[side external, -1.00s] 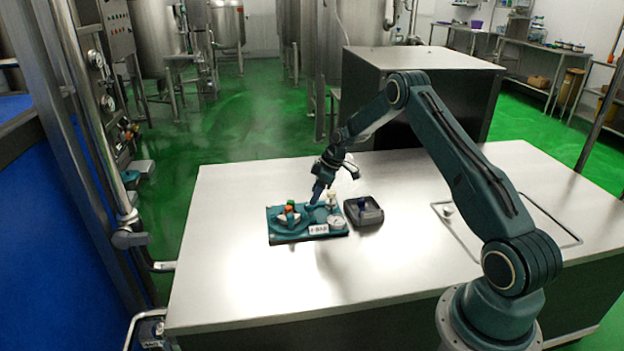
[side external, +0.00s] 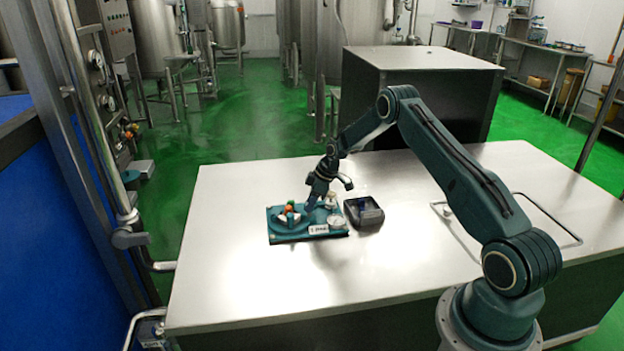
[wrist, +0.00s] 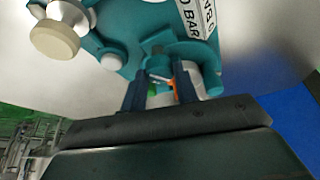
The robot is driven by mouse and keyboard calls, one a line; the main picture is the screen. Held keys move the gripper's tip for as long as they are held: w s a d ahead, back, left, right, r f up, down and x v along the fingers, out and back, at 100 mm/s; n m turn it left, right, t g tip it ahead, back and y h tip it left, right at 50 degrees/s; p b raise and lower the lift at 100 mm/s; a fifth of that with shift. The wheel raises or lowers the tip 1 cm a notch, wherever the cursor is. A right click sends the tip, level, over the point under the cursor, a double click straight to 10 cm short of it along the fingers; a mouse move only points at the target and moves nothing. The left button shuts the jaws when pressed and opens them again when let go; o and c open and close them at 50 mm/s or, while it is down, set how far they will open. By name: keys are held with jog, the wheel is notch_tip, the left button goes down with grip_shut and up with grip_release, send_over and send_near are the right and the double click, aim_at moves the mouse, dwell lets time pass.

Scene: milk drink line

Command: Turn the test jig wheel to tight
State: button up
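The test jig (side external: 283,237) is a teal plate with a gauge (side external: 336,222), lying flat on the steel table. At its left end is the small wheel assembly (side external: 289,216), with white, orange and green parts. My gripper (side external: 310,207) points down over the jig, just right of the wheel assembly. In the wrist view, my gripper's two dark fingers (wrist: 162,72) stand apart, with teal, green and orange parts showing in the gap. I cannot tell whether the fingers touch them. The palm hides part of the wheel, and its tight mark is not readable.
A cream knob (wrist: 55,38) stands on the jig; it also shows in the side view (side external: 331,199). A dark tray (side external: 373,219) holding a small blue thing sits right of the jig. The table (side external: 240,285) is clear in front and to the left.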

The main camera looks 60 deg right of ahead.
jog(key=shift+m, duration=0.3)
jog(key=m+h, duration=0.1)
jog(key=m, duration=0.1)
jog(key=m+h, duration=0.1)
jog(key=m, duration=0.2)
jog(key=shift+a+t, duration=0.2)
jog(key=shift+t, duration=0.2)
jog(key=m+h, duration=0.1)
jog(key=m, duration=0.2)
jog(key=m+h, duration=0.1)
jog(key=m, duration=0.2)
jog(key=shift+a+g, duration=0.2)
jog(key=shift+g, duration=0.1)
jog(key=m+g+h, duration=0.1)
jog(key=m, duration=0.2)
jog(key=m+h, duration=0.1)
jog(key=m, duration=0.2)
jog(key=shift+w+m+g, duration=0.15)
jog(key=shift+m+g, duration=0.15)
jog(key=shift+g, duration=0.1)
jog(key=m+g, duration=0.1)
jog(key=m, duration=0.2)
jog(key=m+g, duration=0.1)
jog(key=m, duration=0.1)
jog(key=shift+w+a+m+h, duration=0.1)
jog(key=shift+w+m+h, duration=0.05)
jog(key=shift+m+h, duration=0.25)
jog(key=o, duration=1)
jog(key=shift+r, duration=0.15)
